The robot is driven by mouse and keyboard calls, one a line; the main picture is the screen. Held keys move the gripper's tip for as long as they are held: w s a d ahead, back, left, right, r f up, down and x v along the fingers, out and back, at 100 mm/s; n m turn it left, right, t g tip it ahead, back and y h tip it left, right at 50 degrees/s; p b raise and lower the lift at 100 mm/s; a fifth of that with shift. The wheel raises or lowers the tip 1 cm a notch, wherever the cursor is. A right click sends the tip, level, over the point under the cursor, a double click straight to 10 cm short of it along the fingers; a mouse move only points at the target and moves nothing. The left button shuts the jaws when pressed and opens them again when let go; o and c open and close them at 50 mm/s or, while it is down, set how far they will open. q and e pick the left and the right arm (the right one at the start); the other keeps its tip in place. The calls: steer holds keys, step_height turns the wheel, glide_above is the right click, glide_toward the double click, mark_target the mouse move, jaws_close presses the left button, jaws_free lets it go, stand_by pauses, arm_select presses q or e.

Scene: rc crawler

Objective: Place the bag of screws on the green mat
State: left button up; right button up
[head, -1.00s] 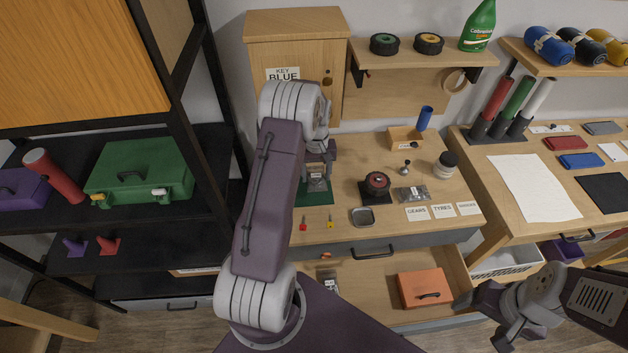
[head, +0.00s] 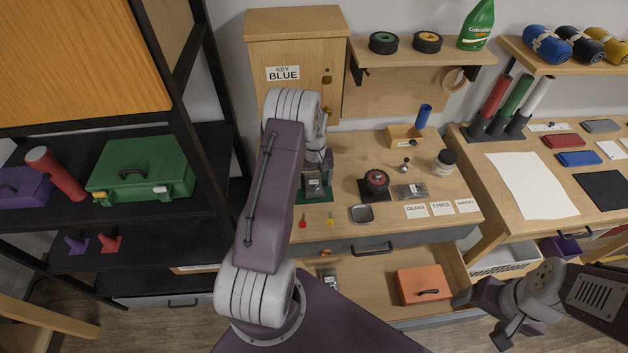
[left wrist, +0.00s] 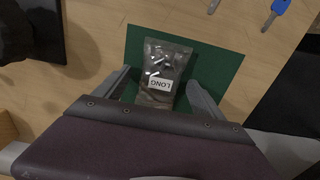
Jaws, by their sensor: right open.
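A clear bag of screws (left wrist: 163,72) with a white label reading LONG lies on the green mat (left wrist: 222,66) in the left wrist view. The bag also shows in the head view (head: 313,184), just below my left gripper (head: 319,168). The left gripper's fingers (left wrist: 162,95) are spread on either side of the bag's near end, with a gap to it on both sides. My right gripper (head: 484,319) is open and empty, low at the right of the head view, beside the open drawer.
Another bag (head: 411,191) lies on the workbench, and a labelled bag (head: 328,277) lies in the open drawer (head: 372,285) near an orange box (head: 423,285). Red and yellow keys (head: 303,221), a metal tray (head: 361,213) and a wheel on a dark stand (head: 376,182) are near the mat.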

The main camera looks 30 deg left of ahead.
mark_target(314, 182)
arm_select(q)
steer(key=shift+r, duration=0.4)
step_height(314, 182, up, 11)
steer(key=b, duration=0.1)
steer(key=s+d+m+t, duration=0.1)
steer(key=s+d+m, duration=0.6)
steer(key=s+d, duration=1)
steer(key=shift+s+d+r+m, duration=0.35)
steer(key=shift+s+m, duration=0.05)
